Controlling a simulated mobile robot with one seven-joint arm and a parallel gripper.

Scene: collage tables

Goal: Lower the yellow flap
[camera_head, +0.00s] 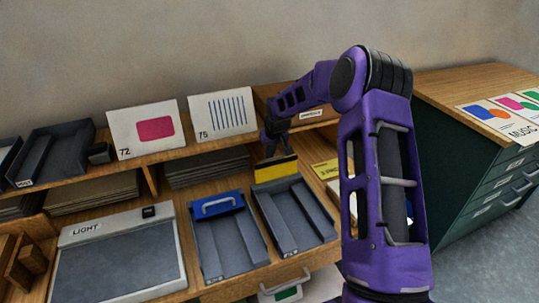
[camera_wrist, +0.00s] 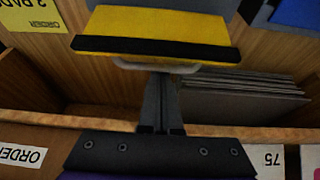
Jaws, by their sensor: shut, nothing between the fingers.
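The yellow flap (camera_head: 276,171) stands raised at the back end of the right grey tray (camera_head: 318,229), with a black strip along its top edge. In the wrist view the yellow flap (camera_wrist: 160,28) fills the top middle, and a grey bar handle (camera_wrist: 125,64) shows just beyond the black strip. My gripper (camera_head: 270,152) is right behind the flap's top edge. In the wrist view my gripper (camera_wrist: 160,76) has its fingers together and empty, with the tips at the handle. I cannot tell whether they touch it.
A blue flap (camera_head: 228,207) with a handle lies on the left grey tray (camera_head: 245,261). A light panel (camera_head: 120,268) lies farther left. Behind are a wooden shelf with cards 72 (camera_head: 120,134) and 75 (camera_head: 205,125), and grey sheets (camera_head: 208,166) below. A green cabinet (camera_head: 455,160) stands right.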

